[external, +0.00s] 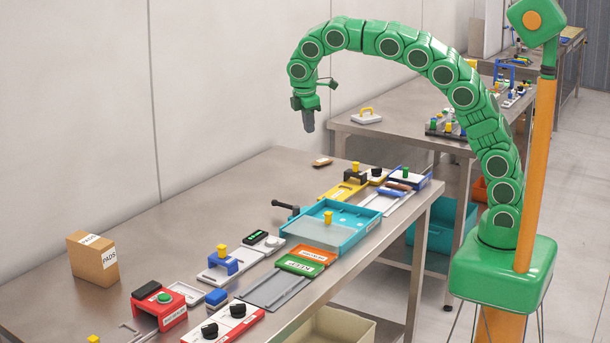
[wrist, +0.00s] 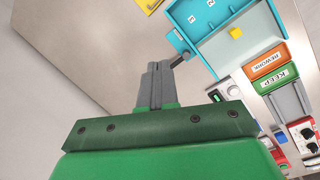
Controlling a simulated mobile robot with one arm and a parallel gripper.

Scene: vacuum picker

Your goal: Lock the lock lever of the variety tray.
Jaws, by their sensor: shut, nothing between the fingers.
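A teal tray (external: 318,240) with a yellow knob (external: 328,217) sits on the metal bench; I cannot read a name on it. A black lever (external: 284,206) sticks out from its left side, away from the tray. In the wrist view the tray (wrist: 243,52) is at the top right and the lever (wrist: 179,61) shows at its left edge, just right of my fingertips, partly hidden. My gripper (external: 308,126) is shut and empty, pointing down, well above the bench behind the tray. Its fingers also show in the wrist view (wrist: 156,68).
Green KEEP (external: 300,266) and orange REWORK (external: 317,252) blocks are in front of the tray. A yellow fixture (external: 342,191) stands behind it. A PADS box (external: 92,258) is at left. The bench left of the lever is bare.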

